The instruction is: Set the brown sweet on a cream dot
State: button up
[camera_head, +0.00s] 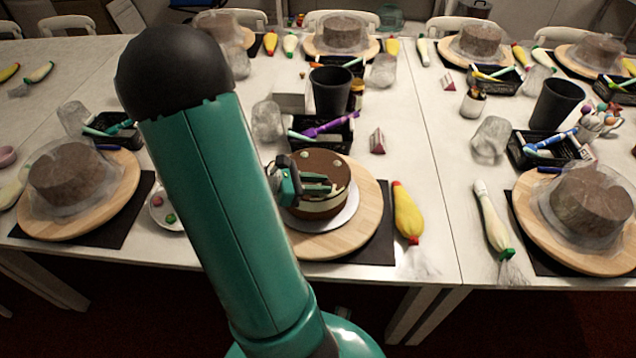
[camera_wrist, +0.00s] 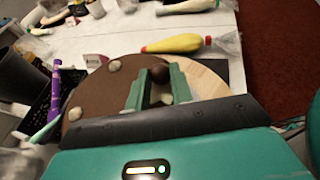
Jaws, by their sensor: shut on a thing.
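The brown sweet (camera_wrist: 160,73) is a small dark ball between the fingertips of my gripper (camera_wrist: 158,80) in the wrist view. My gripper is shut on it, over the top of the brown cake (camera_wrist: 92,90). Pale cream dots sit on the cake's top: one (camera_wrist: 115,65) beyond the left finger, another (camera_wrist: 75,114) near the left edge. A pale patch also shows between the fingers. In the head view my gripper (camera_head: 312,187) is over the near left part of the cake (camera_head: 328,163); the sweet cannot be made out there. I cannot tell whether the sweet touches the cake.
The cake stands on a round wooden turntable (camera_head: 366,205). A yellow piping bag (camera_head: 406,212) lies to its right. A black crate with tools (camera_head: 335,136) and a black cup (camera_head: 331,92) stand behind. A small plate of sweets (camera_head: 160,212) is at the left.

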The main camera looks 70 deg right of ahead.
jog(key=shift+f, duration=0.1)
jog(key=o, duration=0.9)
jog(key=shift+o, duration=0.2)
jog(key=shift+r, duration=0.2)
jog(key=v, duration=1.2)
jog(key=shift+w+a, duration=0.1)
jog(key=w+a+r+m+t+y, duration=0.2)
jog(key=a+r+t, duration=0.2)
jog(key=a, duration=0.7)
jog(key=w+a+r+m+t+y, duration=0.2)
jog(key=a+r+t, duration=0.3)
jog(key=a, duration=0.6)
jog(key=w+a+r+m+t+y, duration=0.2)
jog(key=w+a+r+t+y, duration=0.1)
jog(key=a+t, duration=0.5)
jog(key=w+a+r, duration=0.1)
jog(key=a+r, duration=0.1)
jog(key=a, duration=0.1)
jog(key=shift+w+a+t, duration=0.2)
jog(key=shift+t, duration=0.1)
